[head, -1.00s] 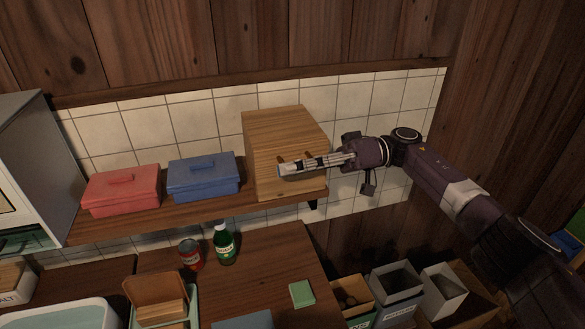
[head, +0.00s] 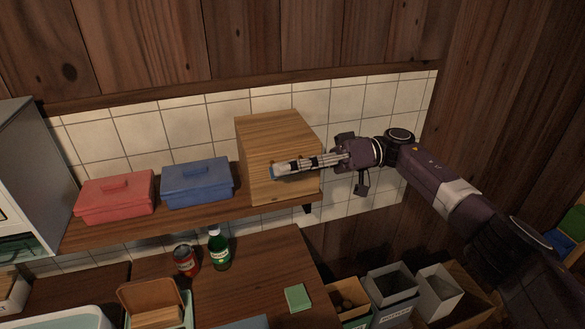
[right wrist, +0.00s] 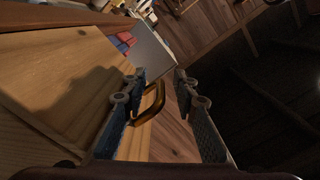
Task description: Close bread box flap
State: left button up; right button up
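The bread box (head: 277,138) is a light wooden box at the right end of the wall shelf. My right gripper (head: 277,171) is in front of its front face, reaching in from the right and covering part of that face. In the right wrist view, my right gripper (right wrist: 160,78) is open, its two fingers apart. A brass handle (right wrist: 152,104) shows between them, close to the left finger, beside a pale wooden panel (right wrist: 60,70). I cannot tell whether they touch. The flap looks roughly flush with the box in the head view; any small gap is hidden. My left gripper is not in view.
A red box (head: 115,200) and a blue box (head: 197,185) stand on the shelf (head: 150,228) left of the bread box. Below are a green bottle (head: 218,250), a red can (head: 186,262) and several bins (head: 390,292) at the lower right. Wall tiles are close behind.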

jog(key=v, duration=0.2)
jog(key=r+v, duration=0.1)
jog(key=v, duration=0.1)
jog(key=shift+w+d, duration=0.15)
jog(key=shift+w, duration=0.15)
jog(key=v, duration=0.3)
jog(key=shift+s+d+f, duration=0.1)
jog(key=shift+d+f, duration=0.1)
jog(key=shift+f, duration=0.1)
jog(key=shift+a+f, duration=0.1)
jog(key=shift+a, duration=0.05)
jog(key=shift+s, duration=0.1)
